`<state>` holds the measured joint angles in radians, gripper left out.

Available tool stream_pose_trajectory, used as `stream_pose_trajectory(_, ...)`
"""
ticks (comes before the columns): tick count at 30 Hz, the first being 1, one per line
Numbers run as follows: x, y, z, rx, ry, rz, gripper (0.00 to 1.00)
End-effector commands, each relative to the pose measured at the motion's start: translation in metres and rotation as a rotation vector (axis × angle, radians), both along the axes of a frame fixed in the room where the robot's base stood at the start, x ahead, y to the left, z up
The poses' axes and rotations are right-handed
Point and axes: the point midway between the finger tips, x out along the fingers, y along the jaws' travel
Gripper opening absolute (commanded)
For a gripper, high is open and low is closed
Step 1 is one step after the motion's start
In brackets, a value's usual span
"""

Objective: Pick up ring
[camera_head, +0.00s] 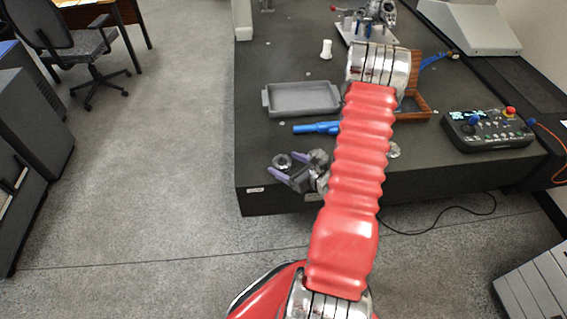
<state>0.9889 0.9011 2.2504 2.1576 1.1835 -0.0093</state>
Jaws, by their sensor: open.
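A small dark metal ring (282,160) lies near the front left edge of the dark table (262,140). My gripper (280,164) is low at the same edge, its two purple-tipped fingers open and pointing left. The ring shows between and just beyond the fingertips; I cannot tell whether they touch it. My red arm hides part of the table to the right of the gripper. A shiny round piece (393,150), partly behind the arm, may be another ring.
A grey tray (266,101) and a blue-handled tool (315,128) lie behind the gripper.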

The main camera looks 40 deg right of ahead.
Motion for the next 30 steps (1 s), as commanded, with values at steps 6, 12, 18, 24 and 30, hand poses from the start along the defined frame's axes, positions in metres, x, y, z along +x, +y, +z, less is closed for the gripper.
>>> stream_pose_trajectory(6, 0.0025, -0.0003, -0.0013, 0.001, 0.000, -0.001, 0.76)
stream_pose_trajectory(12, 0.0024, -0.0003, -0.0011, 0.001, 0.000, -0.001, 0.76)
stream_pose_trajectory(18, 0.0023, -0.0003, -0.0011, 0.001, 0.000, -0.001, 0.73)
stream_pose_trajectory(24, 0.0022, -0.0004, -0.0010, 0.001, 0.000, -0.001, 0.59)
stream_pose_trajectory(30, 0.0022, -0.0004, -0.0010, 0.001, 0.000, -0.001, 0.45)
